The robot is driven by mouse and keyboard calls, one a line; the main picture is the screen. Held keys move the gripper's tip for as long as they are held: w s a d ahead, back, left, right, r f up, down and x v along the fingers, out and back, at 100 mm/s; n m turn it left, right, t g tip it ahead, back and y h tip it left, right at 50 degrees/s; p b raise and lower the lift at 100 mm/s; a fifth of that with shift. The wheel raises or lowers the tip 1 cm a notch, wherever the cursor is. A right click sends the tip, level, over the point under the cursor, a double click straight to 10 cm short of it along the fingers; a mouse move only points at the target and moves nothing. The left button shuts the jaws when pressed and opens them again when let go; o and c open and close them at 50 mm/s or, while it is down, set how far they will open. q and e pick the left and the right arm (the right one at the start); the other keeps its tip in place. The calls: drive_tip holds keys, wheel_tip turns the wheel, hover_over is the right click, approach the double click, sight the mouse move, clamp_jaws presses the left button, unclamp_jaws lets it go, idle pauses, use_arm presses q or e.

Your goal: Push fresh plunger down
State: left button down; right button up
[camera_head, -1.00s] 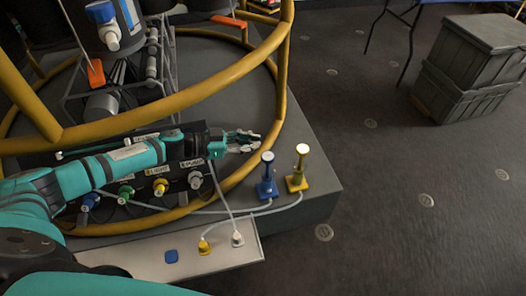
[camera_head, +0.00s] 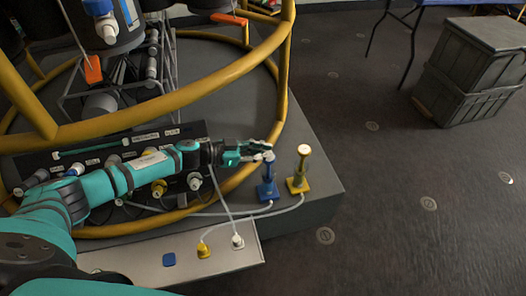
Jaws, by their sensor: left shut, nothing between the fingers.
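Two small upright plungers stand side by side near the right edge of the grey platform. One is blue (camera_head: 268,187) with a pale top, and one is yellow (camera_head: 298,182) with a round cream top. Both stand up at a similar height. I cannot read which one is marked fresh. My left gripper (camera_head: 265,150) is shut and empty, with its fingertips at the blue plunger's top. I cannot tell whether they touch it. The yellow plunger is just right of the fingertips, apart from them. My right gripper is out of view.
A yellow tube frame (camera_head: 283,85) curves around the platform behind my left arm. A pale panel (camera_head: 215,262) in front holds a yellow plug (camera_head: 203,250) and a white plug (camera_head: 238,242), with hoses. Dark crates (camera_head: 470,75) stand far right. The floor between is clear.

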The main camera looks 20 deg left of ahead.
sight(268, 167)
use_arm(q)
wheel_tip(268, 167, down, 3)
drive_tip(key=shift+f+b, duration=0.2)
drive_tip(key=shift+b, duration=0.55)
wheel_tip(268, 167, down, 4)
drive_tip(key=shift+f+b, duration=0.2)
drive_tip(key=shift+b, duration=0.85)
drive_tip(key=shift+s+f, duration=0.1)
drive_tip(key=shift+s, duration=0.05)
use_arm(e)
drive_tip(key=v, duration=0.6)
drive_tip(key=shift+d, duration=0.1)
use_arm(q)
drive_tip(key=shift+r+p, duration=0.4)
drive_tip(key=shift+p, duration=0.15)
wheel_tip(268, 167, up, 2)
drive_tip(key=shift+r+p, duration=0.1)
drive_tip(key=shift+p, duration=1.05)
drive_tip(key=shift+r+p, duration=0.8)
drive_tip(key=shift+p, duration=0.05)
drive_tip(key=p+v, duration=0.1)
drive_tip(key=v, duration=0.8)
drive_tip(key=shift+s+a, duration=0.2)
drive_tip(key=shift+a, duration=0.15)
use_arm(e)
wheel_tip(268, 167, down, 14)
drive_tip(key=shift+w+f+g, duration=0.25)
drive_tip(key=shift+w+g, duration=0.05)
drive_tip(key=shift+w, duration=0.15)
